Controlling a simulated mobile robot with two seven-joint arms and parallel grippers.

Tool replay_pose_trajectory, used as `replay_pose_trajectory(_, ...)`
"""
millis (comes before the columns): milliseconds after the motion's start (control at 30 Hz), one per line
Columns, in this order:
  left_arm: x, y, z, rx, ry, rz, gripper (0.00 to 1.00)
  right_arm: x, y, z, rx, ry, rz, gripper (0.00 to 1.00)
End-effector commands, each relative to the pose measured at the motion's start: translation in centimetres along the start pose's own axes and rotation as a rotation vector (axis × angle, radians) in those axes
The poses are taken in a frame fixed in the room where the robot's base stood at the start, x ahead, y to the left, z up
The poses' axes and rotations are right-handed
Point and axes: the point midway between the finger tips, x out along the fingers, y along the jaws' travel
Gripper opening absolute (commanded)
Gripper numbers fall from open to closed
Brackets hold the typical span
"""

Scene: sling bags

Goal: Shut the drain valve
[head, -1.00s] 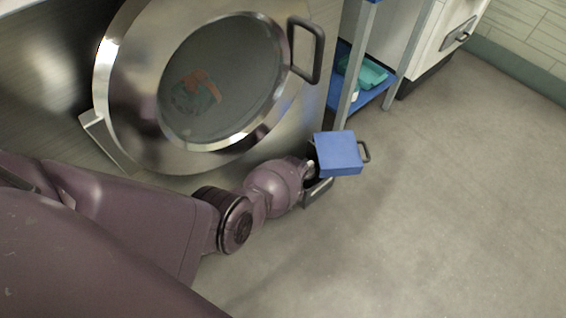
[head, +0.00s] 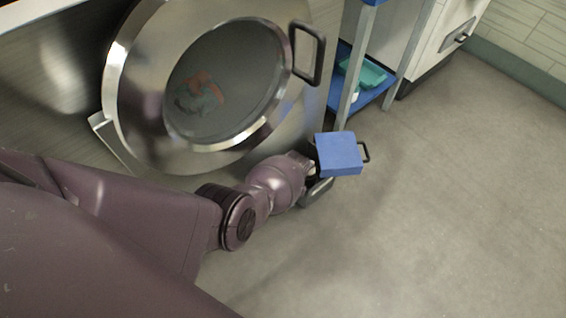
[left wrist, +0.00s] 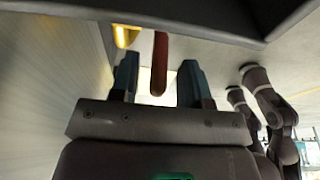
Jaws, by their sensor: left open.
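In the left wrist view, the red lever of the drain valve (left wrist: 160,62) hangs down between the two teal fingers of my left gripper (left wrist: 157,84). The fingers are apart, with a gap visible on both sides of the lever. A yellow fitting (left wrist: 125,36) shows just left of the lever, under a grey overhang. In the head view my left arm reaches low beside the big steel machine; its fingertips and the valve are hidden there. My right gripper is not seen.
The machine's round glass door (head: 225,82) has a dark loop handle (head: 307,53) and stands just above my left arm. A shelf unit with a blue shelf (head: 371,96) holding teal cloth (head: 366,72) stands to the right. The grey floor (head: 460,210) is clear.

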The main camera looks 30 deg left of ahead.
Motion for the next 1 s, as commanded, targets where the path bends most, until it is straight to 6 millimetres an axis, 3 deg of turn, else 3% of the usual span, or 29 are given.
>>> replay_pose_trajectory(33,-2.2,0.2,0.5,-0.001,-0.016,0.005,0.43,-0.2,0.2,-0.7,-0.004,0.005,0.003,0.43)
replay_pose_trajectory(100,-3.6,0.2,0.5,-0.001,-0.016,0.005,0.43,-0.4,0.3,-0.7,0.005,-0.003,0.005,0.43)
replay_pose_trajectory(400,-7.9,0.2,0.2,-0.002,-0.010,0.004,0.43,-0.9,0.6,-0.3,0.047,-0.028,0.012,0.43)
replay_pose_trajectory(867,-8.5,0.1,0.0,-0.001,0.000,0.001,0.43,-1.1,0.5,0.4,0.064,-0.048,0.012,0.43)
replay_pose_trajectory(1000,-8.2,0.4,-0.3,0.007,-0.008,0.008,0.24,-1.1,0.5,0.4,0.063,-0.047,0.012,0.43)
